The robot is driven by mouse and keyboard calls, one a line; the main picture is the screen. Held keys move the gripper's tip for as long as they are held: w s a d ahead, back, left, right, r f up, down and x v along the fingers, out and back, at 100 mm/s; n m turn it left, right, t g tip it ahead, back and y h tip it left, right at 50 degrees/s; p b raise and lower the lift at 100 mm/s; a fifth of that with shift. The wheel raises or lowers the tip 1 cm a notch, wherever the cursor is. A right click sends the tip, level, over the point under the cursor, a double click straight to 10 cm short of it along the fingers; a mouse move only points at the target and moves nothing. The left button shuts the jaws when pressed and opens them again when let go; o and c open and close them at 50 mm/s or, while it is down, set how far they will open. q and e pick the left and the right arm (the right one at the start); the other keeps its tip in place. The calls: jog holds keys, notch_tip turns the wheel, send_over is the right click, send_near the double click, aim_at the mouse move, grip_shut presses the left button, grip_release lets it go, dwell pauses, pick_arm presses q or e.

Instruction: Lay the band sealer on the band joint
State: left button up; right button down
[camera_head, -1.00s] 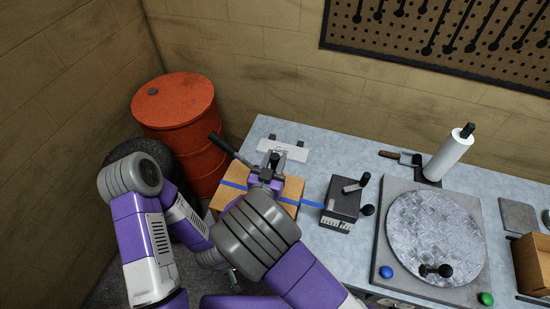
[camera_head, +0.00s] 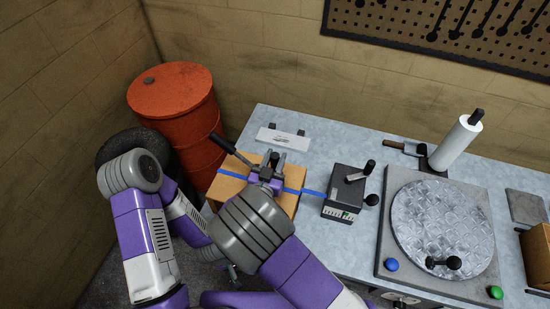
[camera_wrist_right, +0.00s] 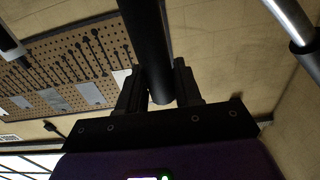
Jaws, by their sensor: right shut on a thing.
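A cardboard box (camera_head: 230,188) stands on the bench with a blue band (camera_head: 292,190) around it. My right gripper (camera_head: 268,174) is over the top of the box, shut on the band sealer, a dark tool with a long handle (camera_head: 232,152) sticking out to the upper left. In the right wrist view a black bar of it (camera_wrist_right: 148,45) sits between the two fingers (camera_wrist_right: 157,88). My right wrist hides the box front and the sealer's lower end, so contact with the band joint cannot be seen. My left gripper (camera_head: 232,274) is mostly hidden low beside the bench.
A dark crank device (camera_head: 345,195) stands right of the box, where the blue band ends. Farther right are a round turntable (camera_head: 440,225) and a white roll (camera_head: 456,144). A white label plate (camera_head: 283,138) lies behind the box. A red drum (camera_head: 172,110) stands left.

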dwell(0.7)
jog(key=c, duration=0.8)
grip_release()
jog(key=shift+o, duration=0.6)
jog(key=shift+f, duration=0.3)
jog(key=b+v, duration=0.1)
jog(key=v, duration=0.6)
jog(key=shift+s+r, duration=0.2)
jog(key=shift+s, duration=0.15)
